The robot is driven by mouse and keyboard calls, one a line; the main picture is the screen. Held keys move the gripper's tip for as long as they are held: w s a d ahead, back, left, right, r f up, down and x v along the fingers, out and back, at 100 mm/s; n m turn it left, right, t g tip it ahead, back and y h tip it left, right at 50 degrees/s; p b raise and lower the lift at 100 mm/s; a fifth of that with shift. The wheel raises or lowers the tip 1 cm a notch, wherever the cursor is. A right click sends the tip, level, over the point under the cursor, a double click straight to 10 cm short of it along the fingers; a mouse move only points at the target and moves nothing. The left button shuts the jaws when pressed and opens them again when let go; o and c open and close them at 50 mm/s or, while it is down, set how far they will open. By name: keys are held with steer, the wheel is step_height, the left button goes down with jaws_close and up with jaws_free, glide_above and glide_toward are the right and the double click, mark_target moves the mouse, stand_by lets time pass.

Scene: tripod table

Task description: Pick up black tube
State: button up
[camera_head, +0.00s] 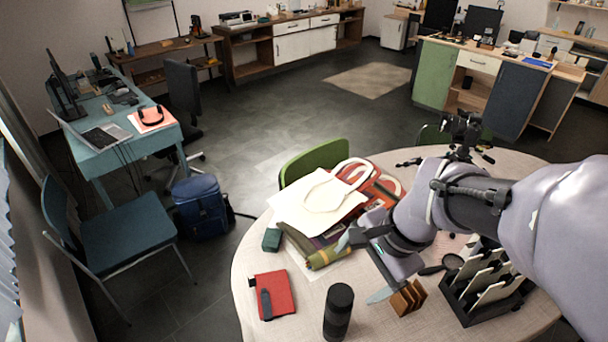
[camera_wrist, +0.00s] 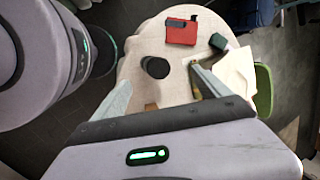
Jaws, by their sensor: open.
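In the wrist view the tube (camera_wrist: 156,67) is seen from above, between and beyond the fingertips. My gripper (camera_head: 362,268) is open and empty over the table, behind and to the right of the tube and apart from it. In the wrist view my gripper (camera_wrist: 160,78) has its two fingers spread wide with nothing between them.
A red notebook (camera_head: 281,291) lies left of the tube. A small dark green box (camera_head: 272,240), an olive roll (camera_head: 328,257) and a cream tote bag (camera_head: 310,208) lie behind. A brown slotted block (camera_head: 409,297) and a black rack (camera_head: 468,315) stand to the right.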

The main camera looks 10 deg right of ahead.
mark_target(346, 295)
steer(key=w+d+f+m+g+y+p, duration=0.25)
steer(key=d+f+m+p, duration=0.2)
steer(key=m, duration=0.25)
steer(key=shift+t+h, duration=0.35)
steer(key=b+x, duration=0.1)
steer(key=x, duration=0.3)
steer(key=b+x, duration=0.2)
steer(key=x, duration=0.2)
steer(key=w+d+b+x, duration=0.1)
steer(key=b+x, duration=0.1)
steer(key=x, duration=0.2)
steer(key=shift+f, duration=0.4)
steer(key=b+x, duration=0.1)
steer(key=x, duration=0.2)
steer(key=b+x, duration=0.2)
steer(key=shift+w+a+f, duration=0.15)
steer(key=shift+a+f, duration=0.05)
steer(key=shift+a, duration=0.3)
steer(key=shift+r, duration=0.15)
jaws_close()
